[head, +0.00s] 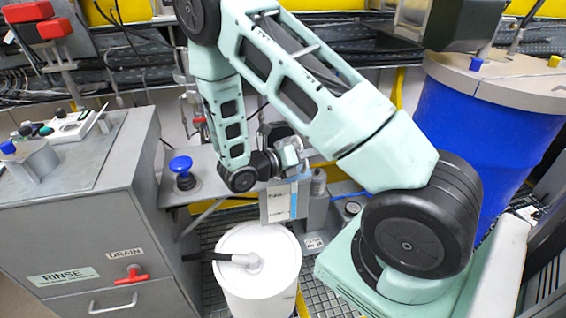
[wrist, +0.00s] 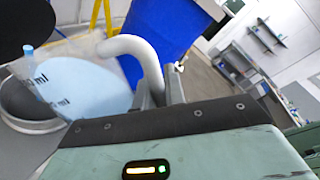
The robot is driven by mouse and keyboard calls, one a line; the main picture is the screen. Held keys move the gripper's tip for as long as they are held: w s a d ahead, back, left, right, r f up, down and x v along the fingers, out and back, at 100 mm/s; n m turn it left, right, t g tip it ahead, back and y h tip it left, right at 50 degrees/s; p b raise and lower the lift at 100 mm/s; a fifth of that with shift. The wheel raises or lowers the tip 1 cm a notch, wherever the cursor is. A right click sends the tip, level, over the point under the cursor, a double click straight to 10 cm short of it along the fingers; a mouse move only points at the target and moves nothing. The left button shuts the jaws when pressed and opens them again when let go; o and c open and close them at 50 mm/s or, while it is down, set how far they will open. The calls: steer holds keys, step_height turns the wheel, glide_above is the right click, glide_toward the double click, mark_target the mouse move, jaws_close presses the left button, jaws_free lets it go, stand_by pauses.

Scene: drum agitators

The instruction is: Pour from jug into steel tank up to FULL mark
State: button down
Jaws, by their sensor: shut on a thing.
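In the wrist view, a clear jug (wrist: 85,75) with pale blue contents and "ml" marks shows at left. Its white curved handle (wrist: 130,45) runs to my gripper (wrist: 160,92), which is shut on it. The jug looks tilted. A round grey metal rim (wrist: 30,118), perhaps the steel tank's mouth, lies beside and below the jug; I cannot tell whether liquid is flowing. In the head view, my gripper (head: 290,155) is above a grey panel (head: 275,206) with a light blue upright strip, perhaps the tank's level gauge. A FULL mark is not readable.
A white drum (head: 258,290) stands on the grated floor. A grey RINSE/DRAIN cabinet (head: 80,235) is at left, with a blue knob (head: 181,165) on the ledge beside it. A large blue drum (head: 500,140) stands at right, close to my arm.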

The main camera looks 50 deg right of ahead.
steer(key=shift+w+d+r+n+g+p, duration=0.25)
steer(key=shift+w+n+p, duration=0.25)
steer(key=shift+n+p, duration=0.5)
stand_by(6.2)
steer(key=b, duration=0.1)
steer(key=f+m+b, duration=0.1)
steer(key=shift+s+a+f+b, duration=0.1)
steer(key=shift+s+a+b, duration=0.1)
steer(key=shift+s+b, duration=0.1)
steer(key=shift+s+a+m, duration=0.15)
steer(key=shift+s+m, duration=0.15)
steer(key=shift+m, duration=0.4)
steer(key=shift+s+m, duration=0.15)
steer(key=shift+m, duration=0.35)
